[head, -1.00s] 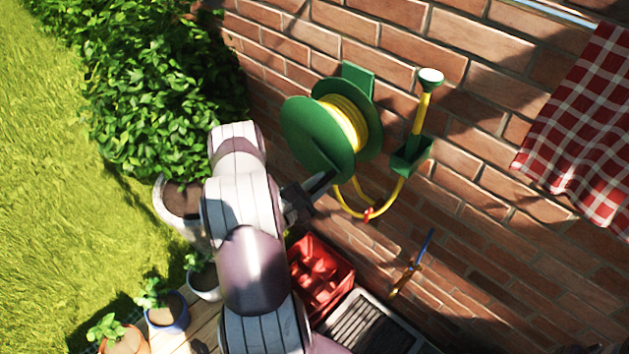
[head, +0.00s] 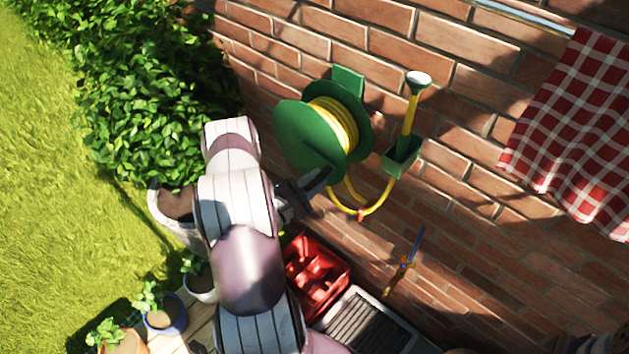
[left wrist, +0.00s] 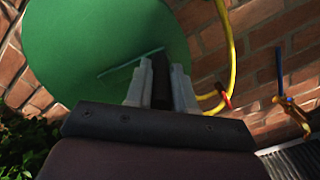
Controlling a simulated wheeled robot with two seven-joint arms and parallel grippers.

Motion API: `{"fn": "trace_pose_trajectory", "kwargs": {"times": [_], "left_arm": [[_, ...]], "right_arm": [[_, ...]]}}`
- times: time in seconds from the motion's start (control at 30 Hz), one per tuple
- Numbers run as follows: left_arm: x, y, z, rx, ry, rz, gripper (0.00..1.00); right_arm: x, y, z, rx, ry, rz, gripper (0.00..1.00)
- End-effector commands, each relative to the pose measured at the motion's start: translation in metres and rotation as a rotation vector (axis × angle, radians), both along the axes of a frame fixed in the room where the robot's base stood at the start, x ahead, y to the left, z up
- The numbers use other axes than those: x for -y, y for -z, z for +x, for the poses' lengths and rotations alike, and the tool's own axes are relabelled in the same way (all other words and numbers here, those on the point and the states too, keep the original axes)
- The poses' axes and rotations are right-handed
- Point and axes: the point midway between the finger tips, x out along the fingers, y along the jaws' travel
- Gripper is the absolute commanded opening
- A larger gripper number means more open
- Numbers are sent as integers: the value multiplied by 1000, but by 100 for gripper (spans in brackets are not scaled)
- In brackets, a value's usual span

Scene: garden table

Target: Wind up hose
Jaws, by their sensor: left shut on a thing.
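A green hose reel (head: 299,138) is fixed to the brick wall, with yellow hose (head: 336,121) wound on its drum. A short loop of hose hangs below it, with a red band (head: 361,215), and rises to a spray head (head: 418,79) standing upright in a green holder (head: 400,157). My left gripper (head: 322,180) is at the lower front of the reel. In the left wrist view the left gripper (left wrist: 161,75) is shut on a dark crank handle (left wrist: 161,84) in front of the green disc (left wrist: 105,45). The handle is largely hidden between the fingers.
A red crate (head: 316,276) and a grey slatted tray (head: 362,325) lie below the reel. A blue and orange tool (head: 404,266) is by the wall. Potted plants and a hedge (head: 150,90) are at left. A checked cloth (head: 575,130) hangs at right.

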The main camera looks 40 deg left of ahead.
Motion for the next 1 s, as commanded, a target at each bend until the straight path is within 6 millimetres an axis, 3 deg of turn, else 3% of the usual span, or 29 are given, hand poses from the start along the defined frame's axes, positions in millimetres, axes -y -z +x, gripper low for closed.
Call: {"fn": "trace_pose_trajectory", "kwargs": {"times": [0.07,0.1,0.17,0.43,0.57,1.0], "left_arm": [[-2,-2,1,4,-4,5,0],[-2,-2,1,4,-4,5,30],[-2,-1,1,4,-4,5,48],[-1,0,0,1,-3,2,48],[-2,2,-10,-1,-5,0,48],[-7,2,-108,1,-10,1,48]], "right_arm": [[0,0,0,0,0,0,43],[0,0,0,0,0,0,43],[0,0,0,0,0,0,43],[0,0,0,0,0,0,43],[0,4,0,0,0,0,43],[0,27,0,0,0,0,43]]}}
